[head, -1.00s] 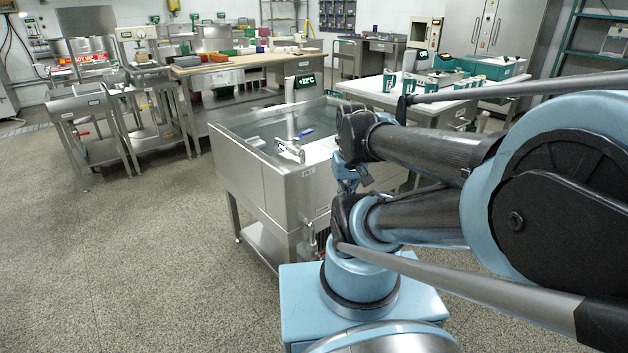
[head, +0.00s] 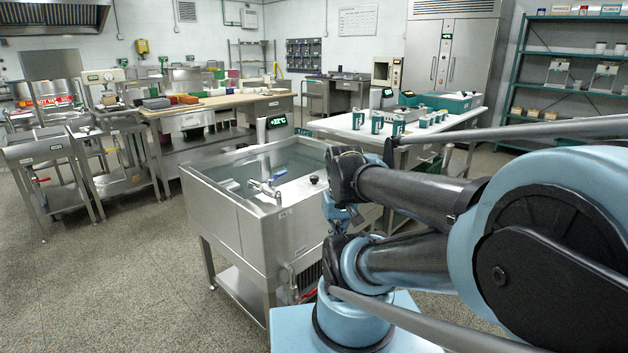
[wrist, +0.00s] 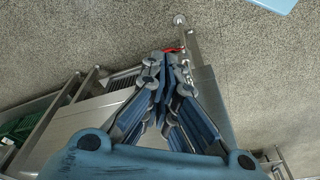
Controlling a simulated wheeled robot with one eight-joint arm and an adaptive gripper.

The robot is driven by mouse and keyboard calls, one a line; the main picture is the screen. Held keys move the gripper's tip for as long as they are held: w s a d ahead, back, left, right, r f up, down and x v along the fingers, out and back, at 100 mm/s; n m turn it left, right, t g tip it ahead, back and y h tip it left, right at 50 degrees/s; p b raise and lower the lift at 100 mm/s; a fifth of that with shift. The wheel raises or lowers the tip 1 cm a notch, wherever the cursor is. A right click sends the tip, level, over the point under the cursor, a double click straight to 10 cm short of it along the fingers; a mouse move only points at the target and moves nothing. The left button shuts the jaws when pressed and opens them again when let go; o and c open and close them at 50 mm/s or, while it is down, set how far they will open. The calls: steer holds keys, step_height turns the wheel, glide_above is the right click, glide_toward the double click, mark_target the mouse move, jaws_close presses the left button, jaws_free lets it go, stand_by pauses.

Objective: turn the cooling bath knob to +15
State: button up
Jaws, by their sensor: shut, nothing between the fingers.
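The cooling bath (head: 232,213) is a stainless tank of clear liquid on legs, in the middle of the head view. A small black knob (head: 314,179) stands on its top deck at the right; its setting cannot be read. A dark display (head: 277,121) with pale green digits stands at the bath's back edge; the digits are too small to read surely. My gripper (wrist: 172,58) is shut and empty in the wrist view, over the edge of steel equipment and the floor.
A tap with a blue handle (head: 266,187) stands at the bath's front rim. A red-handled valve (head: 308,294) is low on its side. A white table (head: 350,130) with teal-and-white items stands behind, right. Open floor (head: 110,270) lies to the left.

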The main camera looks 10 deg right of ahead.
steer(key=o, duration=0.4)
steer(key=shift+s+r, duration=0.2)
steer(key=o, duration=0.8)
steer(key=shift+w+r+n, duration=0.2)
steer(key=shift+r, duration=0.4)
steer(key=shift+w+r+n, duration=0.2)
steer(key=shift+r, duration=0.35)
step_height(320, 180, up, 18)
steer(key=n+g, duration=0.2)
steer(key=n, duration=1.3)
glide_above(314, 177)
step_height(314, 177, down, 17)
steer(key=shift+w+d, duration=0.1)
steer(key=c, duration=1.1)
